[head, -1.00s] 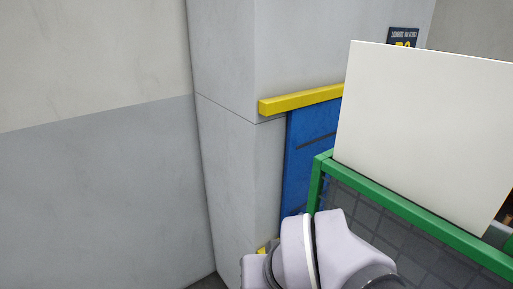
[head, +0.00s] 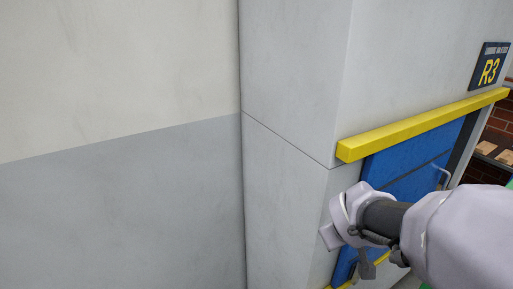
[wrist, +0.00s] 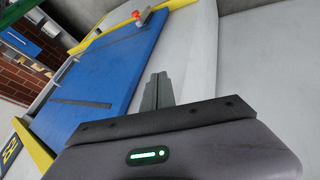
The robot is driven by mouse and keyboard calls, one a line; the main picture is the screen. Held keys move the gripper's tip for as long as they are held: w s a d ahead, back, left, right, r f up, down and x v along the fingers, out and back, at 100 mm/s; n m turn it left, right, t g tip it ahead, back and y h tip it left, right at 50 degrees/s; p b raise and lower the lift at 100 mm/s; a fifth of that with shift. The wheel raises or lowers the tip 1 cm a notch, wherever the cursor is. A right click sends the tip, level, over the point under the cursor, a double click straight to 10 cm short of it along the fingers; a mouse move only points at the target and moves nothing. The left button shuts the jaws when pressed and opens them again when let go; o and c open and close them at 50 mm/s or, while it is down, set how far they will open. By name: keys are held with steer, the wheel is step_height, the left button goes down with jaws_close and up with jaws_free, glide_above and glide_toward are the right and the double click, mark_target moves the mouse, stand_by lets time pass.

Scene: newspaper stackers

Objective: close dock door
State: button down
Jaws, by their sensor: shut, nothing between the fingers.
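A dark strip shows beside that edge; I cannot tell how far the door is open. My arm covers the door's lower part in the head view. In the wrist view, the door (wrist: 112,62) is tilted and fills the upper left. My gripper (wrist: 158,78) is shut and empty, its fingertips over the pale wall beside the door's edge. I cannot tell whether it touches anything.
A dark R3 sign (head: 489,66) hangs above the rail. A brick wall (head: 487,172) and shelf with brown items (head: 494,151) lie beyond at the right. A small red-topped object (wrist: 138,14) is near the door's far end. Bare grey wall fills the left.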

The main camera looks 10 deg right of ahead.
steer(key=w+d+f+n+b, duration=0.1)
steer(key=w+d+f+b, duration=0.1)
steer(key=w+d+f, duration=0.5)
steer(key=shift+w+d+f, duration=0.4)
steer(key=shift+d+f, duration=0.2)
steer(key=shift+f, duration=0.25)
